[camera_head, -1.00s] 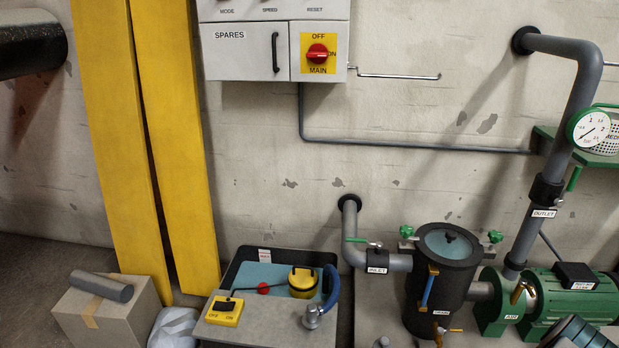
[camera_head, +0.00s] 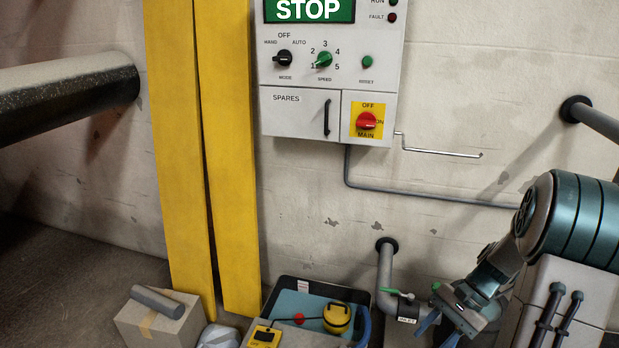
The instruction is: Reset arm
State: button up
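My arm reaches in from the right edge, and my gripper (camera_head: 440,334) hangs at the lower right, in front of the pipework. Its two blue fingers look spread apart, with their tips close to or past the bottom edge. I see nothing held between them. The grey inlet pipe (camera_head: 386,268) with its green-handled valve (camera_head: 397,293) is just left of the gripper. The arm and the picture's bottom edge hide the strainer and pump area.
A control cabinet (camera_head: 291,103) showing STOP hangs on the wall, its red main switch (camera_head: 367,121) below. Two yellow planks (camera_head: 200,150) lean left of it. A tray (camera_head: 365,291) with a yellow device (camera_head: 337,317) and a cardboard box (camera_head: 150,325) stand low. A dark pipe (camera_head: 60,95) crosses upper left.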

jog(key=s+a+r+n+t+h+p, duration=0.2)
jog(key=s+a+r+n+p, duration=0.1)
jog(key=r, duration=0.7)
jog(key=s+a+r+n+t+h+p, duration=0.2)
jog(key=s+a+r+n+p, duration=0.1)
jog(key=r+p, duration=0.4)
jog(key=s+a+r+n+t+h+p, duration=0.1)
jog(key=s+a+r+n+h+p, duration=0.2)
jog(key=r, duration=1)
jog(key=s+a+n+p, duration=0.1)
jog(key=a+p, duration=0.1)
jog(key=shift+s+a+r+t+p, duration=0.2)
jog(key=shift+a+r+t+p, duration=0.1)
jog(key=shift+t+p, duration=0.1)
jog(key=shift+d, duration=0.2)
